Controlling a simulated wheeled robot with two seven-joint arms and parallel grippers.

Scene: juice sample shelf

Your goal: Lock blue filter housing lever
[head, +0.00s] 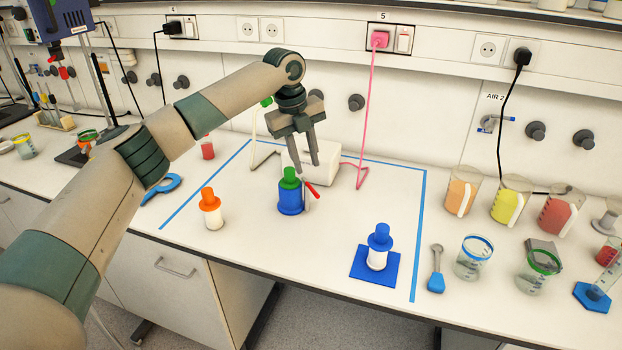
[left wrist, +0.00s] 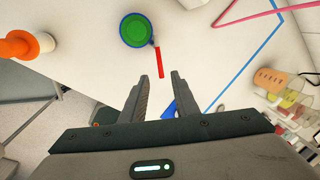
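The blue filter housing (head: 291,201) stands upright on the bench inside the blue tape outline, with a green top (head: 290,178). Its red lever (head: 313,190) sticks out to the right, slanting downward in the head view. In the left wrist view the housing (left wrist: 134,30) is a blue ring around green, and the lever (left wrist: 160,63) points toward my fingers. My left gripper (head: 307,168) is above and slightly right of the housing, fingers down, parted and empty. In the wrist view the lever's free end lines up with the gap between the fingertips (left wrist: 161,76); no contact shows. My right gripper is out of view.
An orange-capped bottle (head: 211,212) stands left of the housing. A blue-capped bottle (head: 378,257) stands on a blue mat (head: 363,269) to the front right. A white box (head: 318,165) and pink cable (head: 371,110) are behind. Beakers (head: 462,193) fill the right side.

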